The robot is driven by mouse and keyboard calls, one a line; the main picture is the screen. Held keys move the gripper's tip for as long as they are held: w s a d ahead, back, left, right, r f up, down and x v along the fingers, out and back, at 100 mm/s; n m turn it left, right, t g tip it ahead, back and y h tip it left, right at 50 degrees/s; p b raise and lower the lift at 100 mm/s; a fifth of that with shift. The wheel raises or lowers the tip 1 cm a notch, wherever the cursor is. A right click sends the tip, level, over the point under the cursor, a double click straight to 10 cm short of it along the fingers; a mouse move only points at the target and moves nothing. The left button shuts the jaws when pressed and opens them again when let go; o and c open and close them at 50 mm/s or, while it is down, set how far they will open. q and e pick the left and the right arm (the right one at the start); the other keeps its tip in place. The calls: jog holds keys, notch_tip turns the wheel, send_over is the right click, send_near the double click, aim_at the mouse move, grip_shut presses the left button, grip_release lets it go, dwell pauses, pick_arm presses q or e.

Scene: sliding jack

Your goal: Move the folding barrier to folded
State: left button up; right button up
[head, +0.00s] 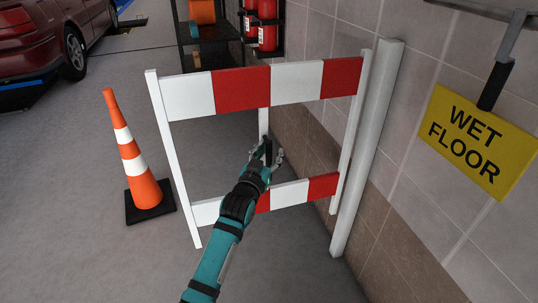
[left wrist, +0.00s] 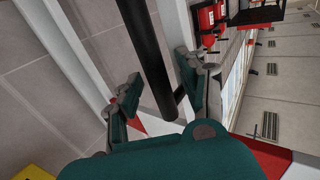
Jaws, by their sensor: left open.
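The folding barrier (head: 242,90) has red-and-white boards on white posts. It stands unfolded, reaching out from the pale post by the tiled wall toward the orange cone. In the left wrist view, the open fingers of my left gripper (left wrist: 158,72) stand on either side of a black bar (left wrist: 147,55), with gaps visible. Contact is not clear. My right gripper is not in view.
An orange cone (head: 137,160) stands left of the barrier. A yellow wet floor sign (head: 474,142) is at the right wall. Red extinguishers (head: 267,25) and a dark shelf (head: 212,48) stand behind. A red car (head: 35,38) is far left. The front floor is clear.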

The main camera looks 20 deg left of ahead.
pick_arm(q)
grip_shut()
dwell(0.6)
